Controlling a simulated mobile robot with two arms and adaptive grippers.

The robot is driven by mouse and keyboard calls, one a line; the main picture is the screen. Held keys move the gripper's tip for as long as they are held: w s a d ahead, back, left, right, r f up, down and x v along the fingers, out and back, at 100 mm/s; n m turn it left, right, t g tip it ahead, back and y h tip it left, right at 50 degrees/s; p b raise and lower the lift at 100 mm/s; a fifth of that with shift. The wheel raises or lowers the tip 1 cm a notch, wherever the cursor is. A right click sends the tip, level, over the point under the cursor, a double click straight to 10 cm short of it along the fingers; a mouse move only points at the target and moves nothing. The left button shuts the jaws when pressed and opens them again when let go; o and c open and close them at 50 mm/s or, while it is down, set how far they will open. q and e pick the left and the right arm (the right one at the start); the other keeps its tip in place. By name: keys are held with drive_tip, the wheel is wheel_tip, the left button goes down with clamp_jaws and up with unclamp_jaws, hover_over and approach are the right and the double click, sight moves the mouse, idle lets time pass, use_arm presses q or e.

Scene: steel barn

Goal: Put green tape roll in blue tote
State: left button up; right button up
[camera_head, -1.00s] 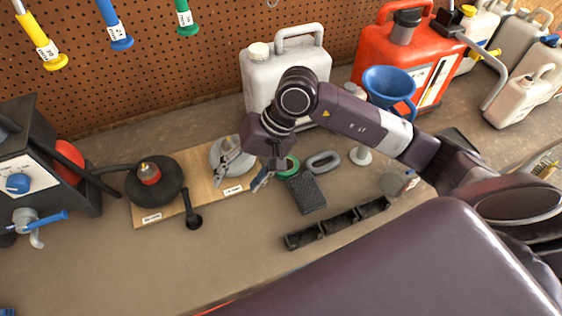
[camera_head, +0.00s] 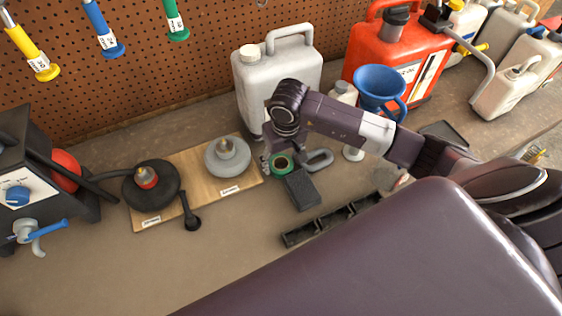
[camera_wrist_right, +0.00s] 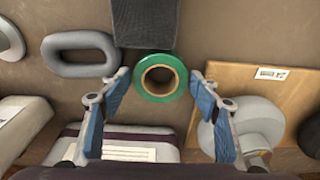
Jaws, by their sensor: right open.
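The green tape roll (camera_head: 280,166) lies flat on the bench, just right of the wooden board. In the right wrist view the green tape roll (camera_wrist_right: 138,76) shows as a ring ahead of the fingertips and between them. My right gripper (camera_wrist_right: 160,80) is open and empty, with a blue-padded finger on each side of the roll. In the head view my right gripper (camera_head: 268,160) is over the roll and mostly hidden by its own wrist. The blue tote and my left gripper are not in view.
A dark block (camera_head: 302,190) and a grey oval ring (camera_head: 319,161) lie close to the roll. A black divided tray (camera_head: 330,222) is nearer. The wooden board (camera_head: 190,180) holds a grey round part (camera_head: 228,165). A grey jerrycan (camera_head: 285,75) stands behind.

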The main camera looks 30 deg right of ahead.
sight(281, 169)
drive_tip(key=shift+f, duration=0.15)
drive_tip(key=shift+c, duration=0.2)
drive_tip(key=c, duration=1)
drive_tip(key=shift+w+r+b, duration=0.1)
drive_tip(key=shift+r+b, duration=0.2)
drive_tip(key=shift+r, duration=0.3)
wheel_tip(281, 169, up, 18)
drive_tip(key=b, duration=0.4)
drive_tip(key=shift+n, duration=0.3)
drive_tip(key=s+a, duration=0.1)
drive_tip(key=s, duration=0.1)
drive_tip(key=s+a, duration=0.3)
drive_tip(key=s, duration=0.1)
drive_tip(key=shift+s+a+r+b, duration=0.25)
drive_tip(key=shift+s+r+b, duration=0.05)
